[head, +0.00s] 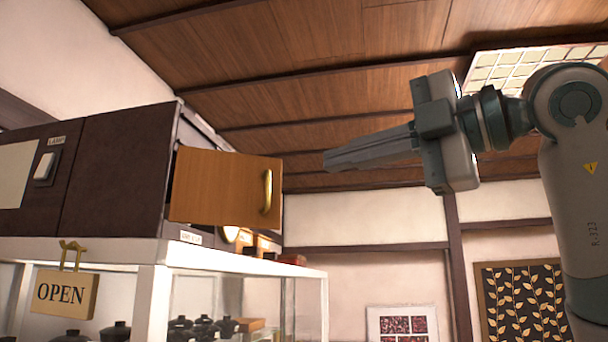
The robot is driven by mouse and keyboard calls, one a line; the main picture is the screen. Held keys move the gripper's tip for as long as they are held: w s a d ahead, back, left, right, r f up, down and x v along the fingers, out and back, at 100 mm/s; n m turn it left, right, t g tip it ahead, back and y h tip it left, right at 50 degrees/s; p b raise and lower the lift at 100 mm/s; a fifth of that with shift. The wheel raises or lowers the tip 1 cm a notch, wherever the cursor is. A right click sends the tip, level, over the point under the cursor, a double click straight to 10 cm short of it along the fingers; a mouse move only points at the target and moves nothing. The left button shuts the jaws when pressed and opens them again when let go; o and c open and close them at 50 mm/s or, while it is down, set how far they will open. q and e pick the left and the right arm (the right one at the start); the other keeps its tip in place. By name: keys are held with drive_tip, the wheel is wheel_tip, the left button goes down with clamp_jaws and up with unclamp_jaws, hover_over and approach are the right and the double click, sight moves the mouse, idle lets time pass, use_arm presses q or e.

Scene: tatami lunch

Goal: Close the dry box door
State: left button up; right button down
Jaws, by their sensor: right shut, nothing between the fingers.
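The dry box (118,170) is a dark brown cabinet on a white-framed display case at the left. Its wooden door (215,185) stands open, swung out from the box's right face, with a curved brass handle (267,191) near its right edge. My right gripper (328,161) is shut and empty. It points left, with its fingertips a short way right of the door's upper right corner and apart from the door in the picture. How far it is from the door in depth I cannot tell. My left gripper is not in view.
The white display case (150,252) stands below, with dark pots inside and an OPEN sign (66,293) hanging in front. A lamp switch (45,168) is on the cabinet front at the left. Small items sit below the door. The space right of the door is open.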

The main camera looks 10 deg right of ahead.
drive_tip(key=w+d+p+x, duration=0.2)
drive_tip(key=p+x, duration=0.6)
drive_tip(key=x, duration=0.4)
drive_tip(key=shift+w+a, duration=0.35)
drive_tip(key=shift+d, duration=0.15)
